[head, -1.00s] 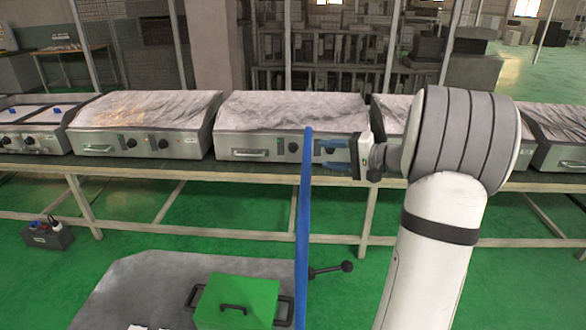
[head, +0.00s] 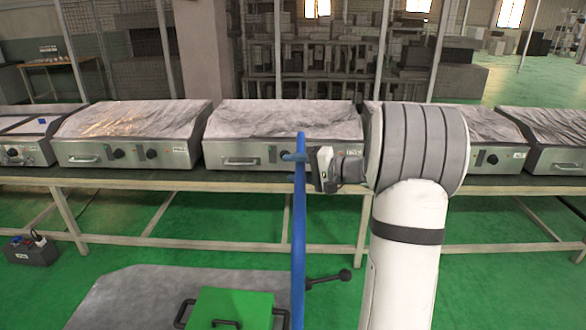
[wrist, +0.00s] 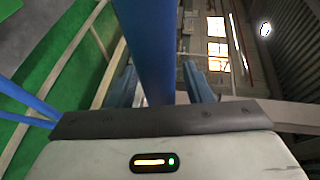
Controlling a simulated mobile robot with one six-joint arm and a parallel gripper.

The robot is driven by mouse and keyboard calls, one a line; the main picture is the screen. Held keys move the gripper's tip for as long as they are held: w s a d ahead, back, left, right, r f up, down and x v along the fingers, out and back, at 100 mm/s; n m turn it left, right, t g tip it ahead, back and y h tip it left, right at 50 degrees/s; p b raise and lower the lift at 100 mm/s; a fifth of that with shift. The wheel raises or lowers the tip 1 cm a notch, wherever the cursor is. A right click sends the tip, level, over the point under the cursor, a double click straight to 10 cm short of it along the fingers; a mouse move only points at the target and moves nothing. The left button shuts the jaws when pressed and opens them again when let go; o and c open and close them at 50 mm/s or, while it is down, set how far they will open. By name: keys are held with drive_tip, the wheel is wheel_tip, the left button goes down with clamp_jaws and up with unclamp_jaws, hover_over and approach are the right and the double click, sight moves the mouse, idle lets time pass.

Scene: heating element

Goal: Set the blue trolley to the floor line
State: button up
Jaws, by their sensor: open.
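The blue trolley shows as an upright blue tubular bar (head: 299,220) in the middle of the head view; its lower part runs out of the picture. In the wrist view the bar (wrist: 147,45) is large and close, running between the two fingers. More blue tubes (wrist: 35,108) show at the left there. My gripper (head: 298,157) is at the upper part of the bar, fingers apart on either side of it. I cannot tell whether either finger touches it. I cannot make out a floor line.
A long bench (head: 205,180) with several steel griddles (head: 125,140) crosses ahead. A green box (head: 232,310) sits low on a grey surface (head: 125,300). A black knobbed lever (head: 328,279) is right of the bar. A dark box (head: 32,250) stands on green floor at left.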

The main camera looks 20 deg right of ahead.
drive_tip(key=shift+w+a, duration=0.1)
drive_tip(key=shift+c, duration=0.6)
clamp_jaws()
